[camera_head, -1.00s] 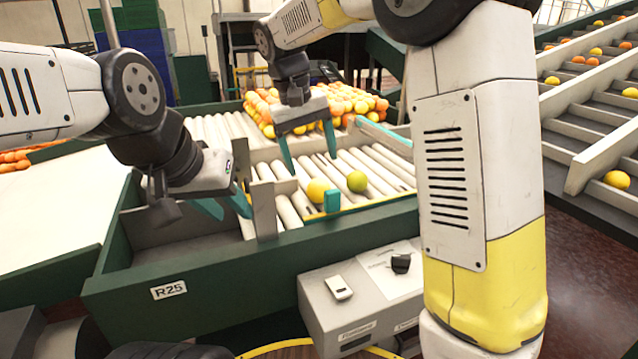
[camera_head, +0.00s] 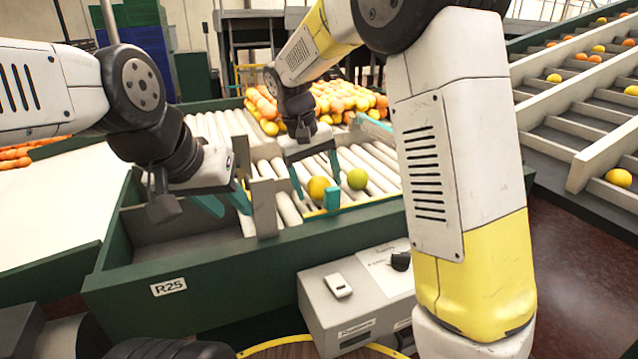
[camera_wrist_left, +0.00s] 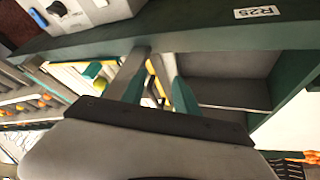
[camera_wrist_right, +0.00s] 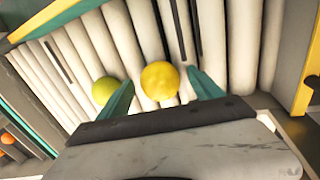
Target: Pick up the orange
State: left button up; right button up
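A yellow-orange fruit (camera_head: 318,188) lies on the white rollers, with a greener fruit (camera_head: 357,178) just to its right. My right gripper (camera_head: 316,178) is open above the rollers, its teal fingers on either side of the yellow-orange fruit. Contact cannot be told. My left gripper (camera_head: 226,203) is open and empty of fruit, beside the grey divider post (camera_head: 264,207) at the left end of the rollers.
A green-framed bin (camera_head: 150,258) labelled R25 borders the rollers in front. Many oranges (camera_head: 345,98) are heaped behind. A sloped conveyor (camera_head: 560,140) with scattered fruit is at right.

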jog(key=c, duration=1.4)
